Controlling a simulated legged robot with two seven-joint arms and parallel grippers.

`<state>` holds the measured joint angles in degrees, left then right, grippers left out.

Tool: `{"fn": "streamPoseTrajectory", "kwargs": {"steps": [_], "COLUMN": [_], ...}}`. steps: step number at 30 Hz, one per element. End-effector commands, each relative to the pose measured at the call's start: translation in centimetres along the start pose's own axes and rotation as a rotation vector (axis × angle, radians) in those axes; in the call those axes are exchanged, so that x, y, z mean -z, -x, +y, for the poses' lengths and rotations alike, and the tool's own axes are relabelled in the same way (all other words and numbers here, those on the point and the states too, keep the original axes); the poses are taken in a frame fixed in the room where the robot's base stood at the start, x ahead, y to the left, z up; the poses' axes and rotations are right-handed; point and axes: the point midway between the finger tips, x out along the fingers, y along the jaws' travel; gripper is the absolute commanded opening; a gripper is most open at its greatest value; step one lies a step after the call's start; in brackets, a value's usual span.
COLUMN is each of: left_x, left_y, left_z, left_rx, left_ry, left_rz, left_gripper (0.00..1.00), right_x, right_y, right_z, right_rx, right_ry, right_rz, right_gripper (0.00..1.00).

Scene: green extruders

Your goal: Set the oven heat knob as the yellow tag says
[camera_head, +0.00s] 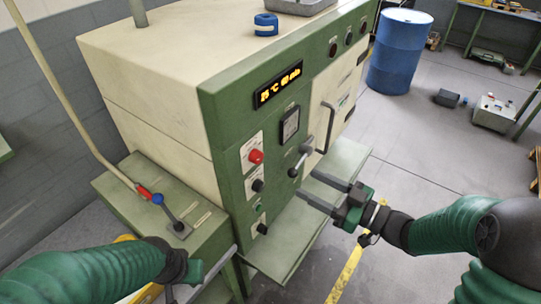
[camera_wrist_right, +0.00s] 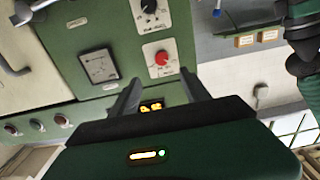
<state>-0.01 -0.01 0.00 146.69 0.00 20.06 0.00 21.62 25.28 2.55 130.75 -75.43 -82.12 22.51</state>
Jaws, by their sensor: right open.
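The oven (camera_head: 150,75) has a green front panel with a lit yellow display (camera_head: 278,88). A red knob (camera_head: 256,156) sits on a white plate on the panel, with a black knob (camera_head: 258,185) below it. The red knob also shows in the right wrist view (camera_wrist_right: 162,57). Which knob sets the heat cannot be read. No yellow tag can be made out for certain on the oven. My right gripper (camera_head: 305,182) is open and empty, in front of the panel to the right of the knobs. My left gripper (camera_head: 184,270) is at the lower left, its jaws unclear.
A square gauge (camera_head: 290,125) and a lever (camera_head: 301,158) are near the right gripper. A door handle (camera_head: 326,128) stands out further right. A green ledge (camera_head: 285,245) juts out below the panel. A blue barrel (camera_head: 400,52) stands on open floor. Small orange labels (camera_wrist_right: 243,41) show in the wrist view.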

Motion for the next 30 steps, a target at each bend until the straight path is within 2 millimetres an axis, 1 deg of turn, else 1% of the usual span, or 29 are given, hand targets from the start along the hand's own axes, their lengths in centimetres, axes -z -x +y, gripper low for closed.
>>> {"fn": "streamPoseTrajectory", "kwargs": {"steps": [1,8,9,12,16,18,21,28,30], "left_x": [0.1,0.4,0.5,0.6,0.7,0.7,0.8,0.7,0.7], "left_y": [0.5,1.7,2.0,2.5,2.9,3.0,3.1,3.0,3.0], "left_z": [0.0,0.0,0.0,0.0,0.0,0.0,0.0,0.0,0.0], "left_rx": [0.0,0.0,0.0,0.0,0.0,0.0,0.0,0.0,0.0], "left_ry": [0.001,0.001,0.001,0.0,0.0,0.0,0.0,0.0,0.0], "left_rz": [0.0,0.0,0.0,0.0,0.0,0.001,0.001,0.0,0.0], "left_gripper": [0.36,0.36,0.36,0.36,0.36,0.36,0.36,0.36,0.36], "right_x": [0.2,0.1,0.1,0.1,0.0,0.0,-0.1,-0.1,-0.1], "right_y": [-1.2,-6.5,-7.6,-9.8,-12.2,-13.0,-13.7,-13.9,-13.8], "right_z": [-0.1,0.9,1.0,1.2,1.2,1.1,1.0,0.9,1.0], "right_rx": [0.006,0.002,0.002,0.0,-0.001,-0.003,-0.003,-0.003,-0.003], "right_ry": [-0.002,-0.007,-0.008,-0.009,-0.008,-0.007,-0.005,-0.004,-0.005], "right_rz": [0.002,0.007,0.008,0.009,0.009,0.007,0.007,0.005,0.006], "right_gripper": [0.55,0.55,0.55,0.55,0.55,0.55,0.55,0.55,0.46]}}
